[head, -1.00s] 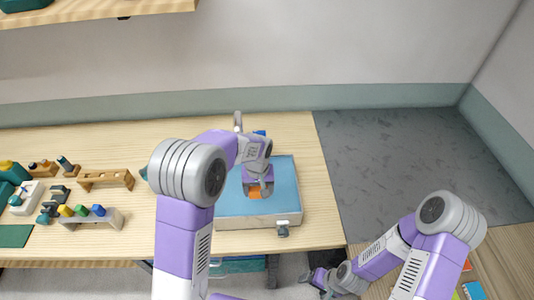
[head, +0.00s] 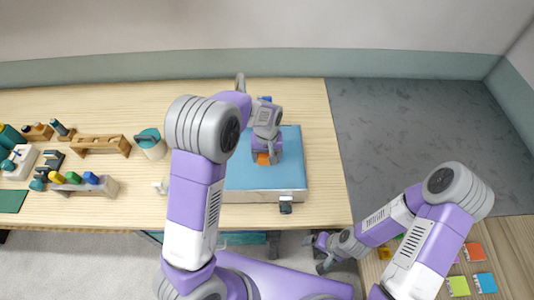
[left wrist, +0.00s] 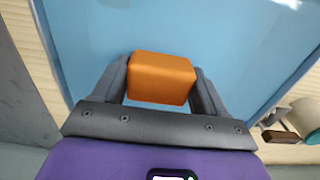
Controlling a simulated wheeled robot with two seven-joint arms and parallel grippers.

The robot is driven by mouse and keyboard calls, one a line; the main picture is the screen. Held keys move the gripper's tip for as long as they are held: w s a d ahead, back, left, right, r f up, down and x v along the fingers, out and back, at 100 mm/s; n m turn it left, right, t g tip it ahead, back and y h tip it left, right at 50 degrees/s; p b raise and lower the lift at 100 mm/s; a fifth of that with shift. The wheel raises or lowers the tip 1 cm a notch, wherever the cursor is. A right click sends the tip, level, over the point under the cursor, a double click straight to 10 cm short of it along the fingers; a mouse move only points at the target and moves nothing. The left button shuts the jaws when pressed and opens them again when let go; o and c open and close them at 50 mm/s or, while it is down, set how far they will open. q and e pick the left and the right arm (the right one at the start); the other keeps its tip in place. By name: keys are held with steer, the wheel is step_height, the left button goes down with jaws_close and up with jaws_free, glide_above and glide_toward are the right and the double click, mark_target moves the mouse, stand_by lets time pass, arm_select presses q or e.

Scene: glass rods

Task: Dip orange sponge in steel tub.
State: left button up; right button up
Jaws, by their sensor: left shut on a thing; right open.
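The steel tub (head: 296,196) stands on the wooden table, a shallow box with pale walls and a flat light-blue surface inside. My left gripper (head: 264,154) is over the middle of the tub, pointing down. It is shut on the orange sponge (head: 263,159), which also shows as an orange block between the two fingers in the left wrist view (left wrist: 161,78). The blue surface (left wrist: 230,40) lies behind the sponge there. I cannot tell whether the sponge touches it. My right gripper (head: 321,250) is open and empty, low in front of the table's right end.
A grey tap (head: 240,82) stands behind the tub, and a valve (head: 286,207) juts from its front wall. A teal-lidded pot (head: 150,145) is left of the tub. Wooden racks (head: 101,145) stand farther left. Coloured squares (head: 475,252) lie on the right-hand surface.

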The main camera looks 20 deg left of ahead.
arm_select(q)
steer(key=shift+f+b, duration=2.6)
steer(key=shift+f, duration=1.45)
step_height(320, 180, up, 11)
steer(key=p, duration=0.8)
steer(key=shift+r, duration=0.1)
step_height(320, 180, up, 5)
steer(key=p, duration=0.4)
